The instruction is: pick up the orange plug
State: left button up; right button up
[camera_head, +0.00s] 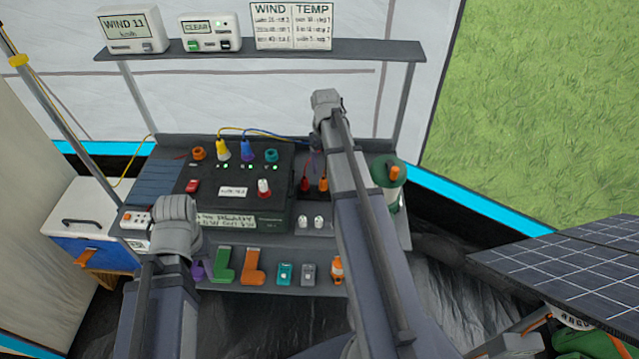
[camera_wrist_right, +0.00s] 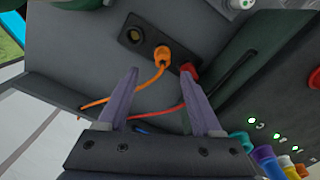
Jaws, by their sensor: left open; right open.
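The orange plug (camera_wrist_right: 161,56) sits in a dark socket strip in the right wrist view, with an orange cable curving away from it. It also shows in the head view (camera_head: 323,184), beside the red plug (camera_head: 305,185). My right gripper (camera_wrist_right: 159,75) is open, its two fingers apart, with the orange plug just beyond and between the tips and nothing held. In the head view my right arm reaches over the bench and largely hides its gripper. My left gripper (camera_head: 176,212) is open at the bench's front left, its fingers hard to make out.
The red plug (camera_wrist_right: 189,71) is close to my right fingertip in the wrist view. A black control box (camera_head: 240,185) with colored plugs and cables stands left of the orange plug. A green spool (camera_head: 385,165) is to the right. A shelf (camera_head: 265,50) spans above.

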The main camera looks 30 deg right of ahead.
aim_at(323, 179)
jog(key=shift+s+f, duration=0.1)
jog(key=shift+f, duration=0.05)
jog(key=shift+f+b, duration=1.15)
jog(key=shift+b, duration=0.15)
jog(key=f+b, duration=0.5)
jog(key=shift+a+f, duration=0.15)
jog(key=shift+a, duration=0.05)
grip_shut()
